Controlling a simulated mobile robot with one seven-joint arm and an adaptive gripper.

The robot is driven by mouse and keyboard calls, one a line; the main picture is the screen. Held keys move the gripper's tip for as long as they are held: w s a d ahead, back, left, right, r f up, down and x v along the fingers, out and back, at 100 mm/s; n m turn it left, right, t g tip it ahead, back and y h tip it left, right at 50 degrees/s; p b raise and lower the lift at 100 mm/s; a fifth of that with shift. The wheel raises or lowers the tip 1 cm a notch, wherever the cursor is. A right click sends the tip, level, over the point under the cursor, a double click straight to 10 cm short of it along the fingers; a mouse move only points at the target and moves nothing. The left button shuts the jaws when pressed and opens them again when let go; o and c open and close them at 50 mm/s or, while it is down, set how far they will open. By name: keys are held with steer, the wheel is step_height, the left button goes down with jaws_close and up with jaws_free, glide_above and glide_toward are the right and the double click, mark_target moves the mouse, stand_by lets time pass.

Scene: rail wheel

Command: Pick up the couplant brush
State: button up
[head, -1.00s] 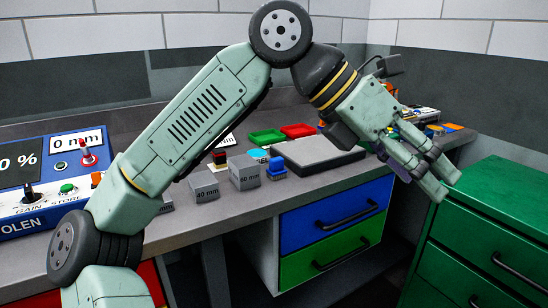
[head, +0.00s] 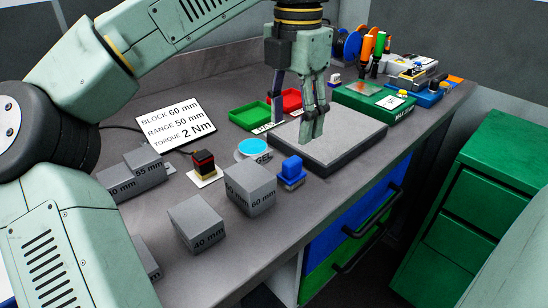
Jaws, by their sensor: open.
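I cannot clearly make out a couplant brush. A pot of cyan gel (head: 253,148) stands in the middle of the bench, left of my gripper. A small black block with a red top (head: 204,163) stands on a pale base left of the pot. A blue block (head: 292,168) stands on a small base right of the pot. My gripper (head: 296,126) is open and empty, pointing down over the left part of a flat grey plate (head: 345,138). Its fingers hide part of the plate and the trays behind.
Grey marked blocks (head: 250,188) stand near the front edge. Green (head: 250,115) and red (head: 291,100) trays lie behind the gripper. A green case (head: 373,98) and orange and green handled tools (head: 366,48) are at the back right. A text card (head: 176,124) leans at the left.

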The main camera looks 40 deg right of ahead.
mark_target(292, 160)
steer(key=f, duration=0.4)
steer(key=shift+s+f, duration=0.25)
steer(key=shift+f, duration=0.15)
steer(key=shift+a+f+p, duration=0.1)
steer(key=shift+f+p, duration=0.7)
steer(key=shift+f, duration=2.1)
steer(key=shift+c, duration=0.5)
steer(key=c, duration=1.1)
steer(key=shift+r, duration=0.1)
steer(key=shift+c, duration=0.2)
steer(key=shift+w+r, duration=0.1)
steer(key=shift+r, duration=0.45)
step_height(292, 160, up, 2)
steer(key=shift+r+b, duration=0.15)
steer(key=shift+b, duration=0.45)
steer(key=s+a+b, duration=0.2)
steer(key=s, duration=0.6)
steer(key=s+a+r+b, duration=0.1)
steer(key=s+a, duration=0.1)
steer(key=s, duration=0.5)
steer(key=shift+s+r+b, duration=0.25)
steer(key=shift+s+b, duration=0.1)
